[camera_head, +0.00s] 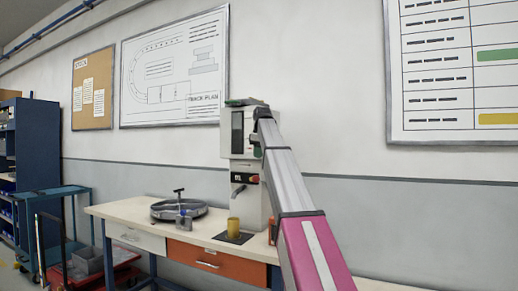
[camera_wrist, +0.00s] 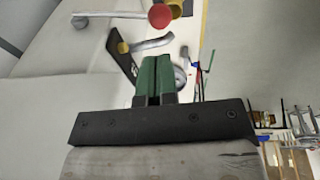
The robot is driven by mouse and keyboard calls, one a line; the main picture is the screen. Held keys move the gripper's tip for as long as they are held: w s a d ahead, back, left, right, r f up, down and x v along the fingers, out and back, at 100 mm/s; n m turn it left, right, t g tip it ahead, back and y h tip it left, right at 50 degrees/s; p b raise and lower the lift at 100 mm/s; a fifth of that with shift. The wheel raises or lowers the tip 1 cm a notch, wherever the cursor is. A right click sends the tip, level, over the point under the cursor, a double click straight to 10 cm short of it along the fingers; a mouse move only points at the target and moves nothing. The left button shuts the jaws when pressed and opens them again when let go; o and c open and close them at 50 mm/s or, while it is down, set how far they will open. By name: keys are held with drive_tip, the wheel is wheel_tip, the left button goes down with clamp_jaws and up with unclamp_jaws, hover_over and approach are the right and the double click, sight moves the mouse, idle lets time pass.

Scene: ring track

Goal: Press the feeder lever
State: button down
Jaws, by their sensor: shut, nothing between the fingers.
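The feeder (camera_head: 240,135) is a tall pale machine with a dark window, standing on the bench against the wall. In the head view my arm hides part of the machine's right side, and the lever is not clear.
A blue cart (camera_head: 55,192) stands further left. The wall above the bench is free apart from boards.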

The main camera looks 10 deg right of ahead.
sight(256, 180)
drive_tip(key=f, duration=0.2)
drive_tip(key=w+f, duration=0.1)
drive_tip(key=f, duration=0.5)
drive_tip(key=shift+w+a+f, duration=0.1)
drive_tip(key=shift+w+a, duration=0.15)
drive_tip(key=shift+s+a+f+t+h, duration=0.15)
drive_tip(key=shift+s+f+t+h, duration=0.1)
drive_tip(key=shift+f+t, duration=0.15)
drive_tip(key=shift+s+a+f+t+h, duration=0.1)
drive_tip(key=shift+s+f+t+h, duration=0.1)
drive_tip(key=shift+f+t+h, duration=0.15)
drive_tip(key=shift+s+a+f+t+h, duration=0.1)
drive_tip(key=shift+s+f+t+h, duration=0.05)
drive_tip(key=shift+f+t, duration=0.2)
drive_tip(key=shift+s+a+f+t+h, duration=0.1)
drive_tip(key=shift+f+t+h, duration=0.1)
drive_tip(key=shift+f, duration=0.25)
wheel_tip(256, 180, down, 8)
drive_tip(key=t, duration=0.1)
drive_tip(key=shift+s+a+h, duration=0.25)
drive_tip(key=shift+s+h, duration=0.05)
drive_tip(key=shift+h, duration=0.15)
drive_tip(key=shift+f, duration=0.15)
